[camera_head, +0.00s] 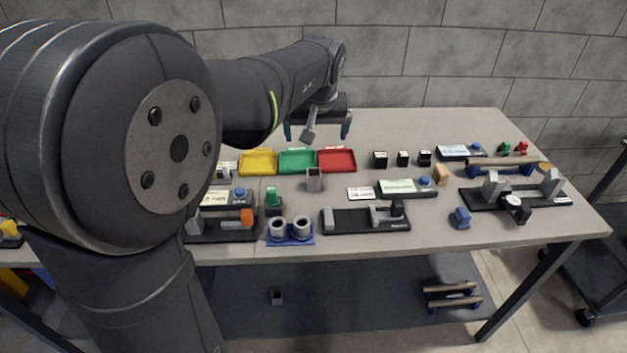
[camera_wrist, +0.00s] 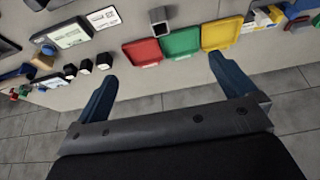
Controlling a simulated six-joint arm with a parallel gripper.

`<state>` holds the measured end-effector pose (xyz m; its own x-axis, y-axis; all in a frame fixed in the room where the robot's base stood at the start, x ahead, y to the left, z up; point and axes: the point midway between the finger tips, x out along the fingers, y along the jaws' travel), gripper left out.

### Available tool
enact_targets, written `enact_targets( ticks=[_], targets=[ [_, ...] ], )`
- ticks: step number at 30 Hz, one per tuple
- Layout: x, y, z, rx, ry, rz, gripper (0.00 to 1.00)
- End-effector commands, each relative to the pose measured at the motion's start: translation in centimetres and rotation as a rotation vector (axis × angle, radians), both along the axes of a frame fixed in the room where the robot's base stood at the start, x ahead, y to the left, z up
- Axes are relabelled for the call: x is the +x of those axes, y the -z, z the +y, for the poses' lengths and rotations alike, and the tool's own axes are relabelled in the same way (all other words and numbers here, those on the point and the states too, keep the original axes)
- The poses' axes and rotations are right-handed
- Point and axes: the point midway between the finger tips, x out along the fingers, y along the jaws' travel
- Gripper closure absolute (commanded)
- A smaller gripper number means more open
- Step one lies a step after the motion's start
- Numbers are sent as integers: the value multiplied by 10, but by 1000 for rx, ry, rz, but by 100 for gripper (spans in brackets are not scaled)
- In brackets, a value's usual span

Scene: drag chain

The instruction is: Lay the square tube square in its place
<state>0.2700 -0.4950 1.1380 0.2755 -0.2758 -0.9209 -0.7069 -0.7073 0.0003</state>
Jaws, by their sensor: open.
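My gripper (camera_head: 316,137) is open and empty, above the back of the table behind the trays. In the wrist view its two blue fingers (camera_wrist: 162,67) are wide apart, and the tube lies well beyond them, not touching. A black fixture with grey blocks (camera_head: 365,220) is near the front edge. I cannot tell which spot is the tube's place.
Yellow (camera_head: 258,162), green (camera_head: 297,161) and red (camera_head: 337,160) trays stand in a row behind the tube. A blue holder with two grey rings (camera_head: 290,231) is in front. A display box (camera_head: 408,188) stands right.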

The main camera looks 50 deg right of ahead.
Motion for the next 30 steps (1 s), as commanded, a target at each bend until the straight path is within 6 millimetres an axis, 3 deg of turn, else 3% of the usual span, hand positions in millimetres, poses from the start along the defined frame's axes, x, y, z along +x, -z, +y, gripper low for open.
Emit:
enact_targets(
  ticks=[11, 18, 30],
  targets=[
    [-3, -9, 3, 0, 0, 0, 0],
    [-3, -9, 3, 0, 0, 0, 38],
    [3, -6, -2, 40, 78, -5, 38]
  ],
)
